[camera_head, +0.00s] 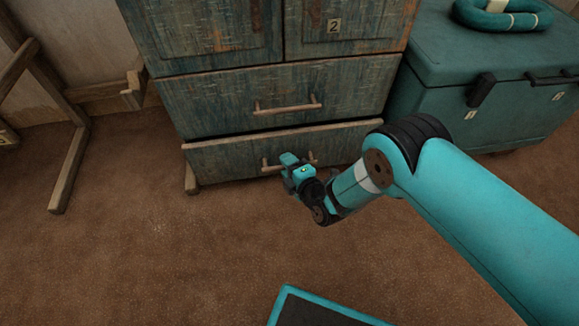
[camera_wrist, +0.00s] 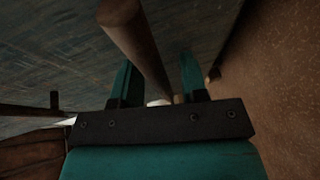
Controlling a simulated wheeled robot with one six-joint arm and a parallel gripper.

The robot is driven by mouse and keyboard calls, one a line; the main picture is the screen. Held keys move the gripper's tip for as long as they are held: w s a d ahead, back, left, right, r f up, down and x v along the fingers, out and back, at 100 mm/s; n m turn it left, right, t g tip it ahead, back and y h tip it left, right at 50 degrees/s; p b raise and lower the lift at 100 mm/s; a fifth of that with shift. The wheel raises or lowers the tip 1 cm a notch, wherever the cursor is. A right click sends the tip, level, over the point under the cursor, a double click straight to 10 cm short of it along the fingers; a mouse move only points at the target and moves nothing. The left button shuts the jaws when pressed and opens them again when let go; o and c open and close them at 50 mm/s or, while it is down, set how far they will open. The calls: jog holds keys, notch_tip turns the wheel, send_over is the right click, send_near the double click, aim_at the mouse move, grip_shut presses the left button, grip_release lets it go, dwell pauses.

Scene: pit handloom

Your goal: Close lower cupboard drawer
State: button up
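The lower cupboard drawer (camera_head: 226,160) is the bottom, weathered blue-green drawer of the wooden cupboard. In the head view its pale top edge juts a little in front of the drawer above, so it stands slightly out. Its wooden bar handle (camera_head: 265,164) is partly hidden behind my gripper (camera_head: 290,166). In the wrist view the handle (camera_wrist: 138,45) runs down between the two teal fingers of my gripper (camera_wrist: 160,78). The fingers are apart, with space beside the bar. Whether either finger touches the handle cannot be told.
The upper drawer (camera_head: 200,100), with its own bar handle (camera_head: 287,106), looks shut. A teal chest (camera_head: 500,110) stands close at the right. A wooden frame (camera_head: 70,155) stands at the left. Brown floor (camera_head: 120,250) in front is mostly clear.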

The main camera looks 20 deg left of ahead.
grip_shut()
jog(key=w, duration=0.1)
jog(key=w+a+b, duration=0.1)
jog(key=shift+w+a+r, duration=0.1)
jog(key=shift+w+a, duration=0.15)
jog(key=shift+w, duration=0.05)
grip_release()
jog(key=p+v, duration=1.5)
jog(key=v, duration=0.2)
jog(key=shift+d+p, duration=0.2)
jog(key=shift+p, duration=0.15)
jog(key=shift+s, duration=0.15)
